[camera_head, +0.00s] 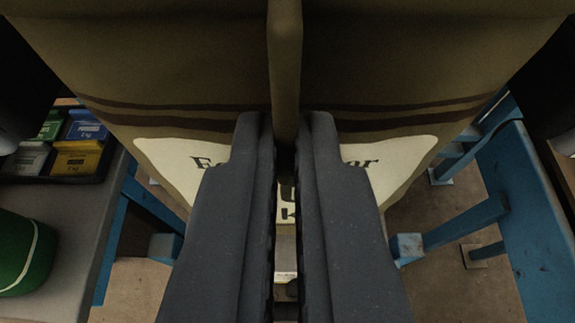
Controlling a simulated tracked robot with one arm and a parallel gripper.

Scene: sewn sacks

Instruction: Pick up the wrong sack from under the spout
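A large tan sack (200,75) with dark brown stripes fills the upper middle of the view. It narrows downward, and its pale label (405,160) has dark lettering, mostly hidden behind my fingers. A narrow upright tan fold (285,65) stands out from the sack toward me. My gripper (285,135) has one finger on each side of this fold, and the fold fills the gap at the fingertips, so it looks shut on the sack. The lower middle of the sack is hidden by the fingers. No spout can be made out.
At left, a grey table (75,215) bears a dark tray with green, blue, grey and yellow packs (78,160) and a green round container (22,252). Blue frame parts stand at right (530,200) and left (140,205). Bare brown floor (440,285) shows below.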

